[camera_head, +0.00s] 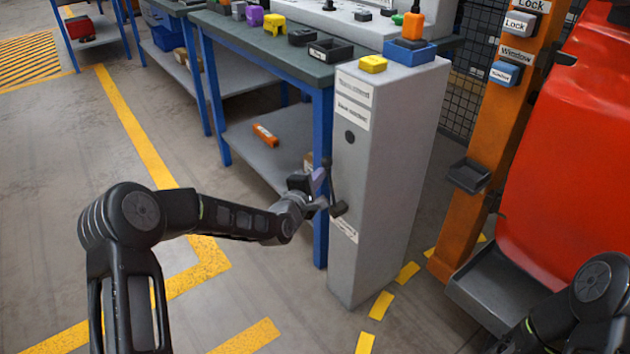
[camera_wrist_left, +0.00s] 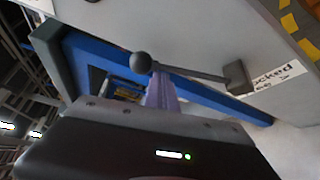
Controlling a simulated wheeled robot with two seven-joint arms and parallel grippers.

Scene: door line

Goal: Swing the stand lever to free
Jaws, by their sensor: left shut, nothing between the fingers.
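The grey stand (camera_head: 385,170) stands upright in the middle of the head view. Its dark lever (camera_head: 333,188) is on the face toward my left arm, with a pivot block low and the rod rising to a ball knob. In the left wrist view the lever (camera_wrist_left: 195,73) runs from the ball knob at left to the block at right, beside a label (camera_wrist_left: 275,79) partly reading "ocked". My left gripper (camera_head: 319,178) is shut and empty, its purple fingers beside the rod near the knob. I cannot tell whether they touch it. My right gripper is out of view.
A blue-legged workbench (camera_head: 271,46) stands left of the stand, close behind my left gripper. An orange post (camera_head: 478,150) and a large red body (camera_head: 570,150) stand to the right. Yellow-marked floor is open at left and in front.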

